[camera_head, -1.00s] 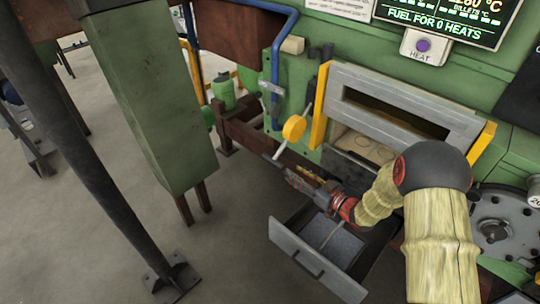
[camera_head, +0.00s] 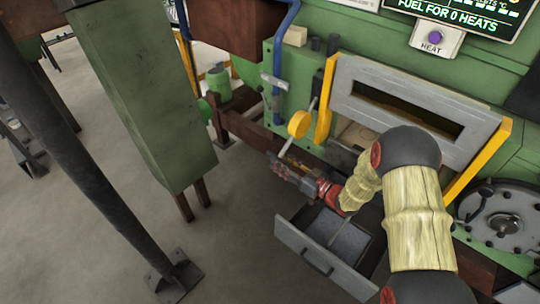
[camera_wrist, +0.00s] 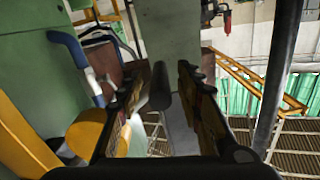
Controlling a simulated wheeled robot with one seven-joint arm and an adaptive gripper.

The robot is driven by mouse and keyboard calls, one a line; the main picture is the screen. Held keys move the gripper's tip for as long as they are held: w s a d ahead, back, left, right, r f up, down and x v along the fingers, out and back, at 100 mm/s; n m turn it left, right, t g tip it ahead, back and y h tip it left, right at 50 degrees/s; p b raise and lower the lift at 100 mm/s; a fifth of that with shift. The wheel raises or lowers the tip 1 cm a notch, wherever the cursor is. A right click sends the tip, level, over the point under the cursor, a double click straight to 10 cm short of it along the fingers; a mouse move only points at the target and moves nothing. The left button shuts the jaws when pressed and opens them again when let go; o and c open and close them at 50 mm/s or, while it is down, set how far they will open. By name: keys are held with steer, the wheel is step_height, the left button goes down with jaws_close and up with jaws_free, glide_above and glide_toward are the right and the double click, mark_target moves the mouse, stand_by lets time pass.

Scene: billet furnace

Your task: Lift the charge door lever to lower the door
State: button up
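The charge door lever is a thin rod through a round yellow hub (camera_head: 299,124), left of the furnace door. It slants down to the left. The grey charge door (camera_head: 395,105) has a slot and sits between yellow guides, with an opening below it. My gripper (camera_head: 280,166) is at the lever's lower end. In the wrist view the fingers of my gripper (camera_wrist: 163,92) are apart. A dark cylindrical grip (camera_wrist: 160,88), apparently the lever's end, shows between them. I cannot tell whether either finger touches it. The yellow hub (camera_wrist: 85,135) is at the left.
An open grey drawer (camera_head: 325,250) juts out under my forearm. A green column (camera_head: 145,95) and a dark slanted post (camera_head: 85,165) stand at the left. A green canister (camera_head: 219,82) is behind the lever. The floor left of the drawer is clear.

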mark_target(271, 155)
steer(key=x, duration=0.5)
steer(key=shift+a+f+b, duration=0.1)
steer(key=shift+b, duration=0.25)
steer(key=c, duration=0.3)
jaws_close()
